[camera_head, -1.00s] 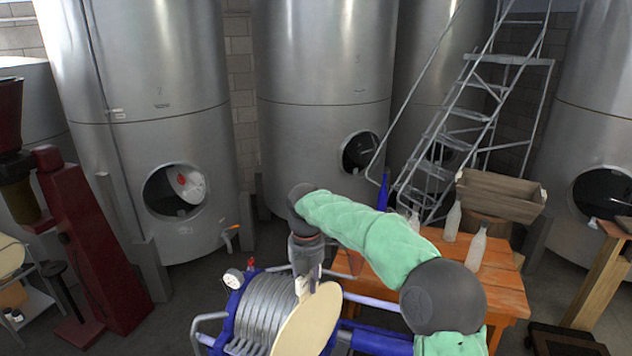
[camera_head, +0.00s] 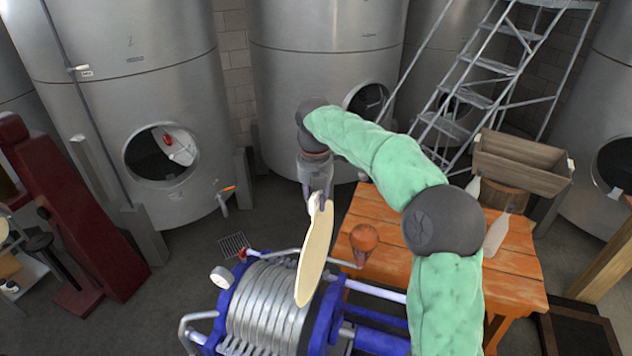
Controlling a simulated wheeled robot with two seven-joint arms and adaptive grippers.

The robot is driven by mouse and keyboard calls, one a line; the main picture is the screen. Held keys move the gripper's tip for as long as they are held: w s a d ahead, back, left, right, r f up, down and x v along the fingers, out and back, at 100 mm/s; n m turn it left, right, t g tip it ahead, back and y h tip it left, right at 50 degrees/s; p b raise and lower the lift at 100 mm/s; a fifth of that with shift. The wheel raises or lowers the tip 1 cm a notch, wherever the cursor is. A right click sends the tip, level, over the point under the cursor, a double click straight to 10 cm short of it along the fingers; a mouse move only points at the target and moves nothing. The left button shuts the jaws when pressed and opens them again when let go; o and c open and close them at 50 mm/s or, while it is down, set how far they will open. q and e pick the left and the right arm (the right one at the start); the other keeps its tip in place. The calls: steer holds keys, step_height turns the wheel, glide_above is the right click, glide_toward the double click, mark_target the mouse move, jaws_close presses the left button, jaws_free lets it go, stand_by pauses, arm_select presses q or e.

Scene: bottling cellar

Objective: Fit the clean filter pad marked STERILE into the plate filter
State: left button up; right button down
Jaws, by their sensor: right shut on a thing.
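My right gripper (camera_head: 320,200) points down and is shut on the top edge of a round cream filter pad (camera_head: 315,255). The pad hangs upright, turned nearly edge-on to the camera, and no marking on it can be read. The plate filter (camera_head: 262,303) stands below, with a row of silver ribbed plates in a blue frame. The pad hangs over the right part of the plate row and hides some of it. I cannot tell whether it touches the plates or is in a gap. My left gripper is out of view.
An orange wooden table (camera_head: 510,265) with glass bottles (camera_head: 497,235) stands behind and right of the filter. A gauge (camera_head: 221,277) sits at the filter's left. Steel tanks (camera_head: 325,75) line the back.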

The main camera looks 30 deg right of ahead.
steer(key=shift+r, duration=0.15)
steer(key=shift+w+d+f, duration=0.1)
steer(key=shift+w+f, duration=0.1)
steer(key=shift+f, duration=0.15)
steer(key=shift+s+f, duration=0.15)
steer(key=shift+f, duration=0.5)
glide_above(316, 251)
steer(key=w, duration=0.2)
steer(key=shift+s+d+f, duration=0.1)
steer(key=shift+d+f, duration=0.05)
steer(key=shift+f, duration=1.5)
steer(key=shift+w+d+f, duration=0.1)
steer(key=shift+d+f, duration=0.05)
steer(key=shift+f, duration=1.55)
steer(key=shift+s+d+f, duration=0.1)
steer(key=shift+d+f, duration=0.05)
steer(key=shift+f, duration=1.5)
steer(key=shift+f+b, duration=2.95)
steer(key=shift+f, duration=1.1)
step_height(316, 251, down, 23)
steer(key=b, duration=1.2)
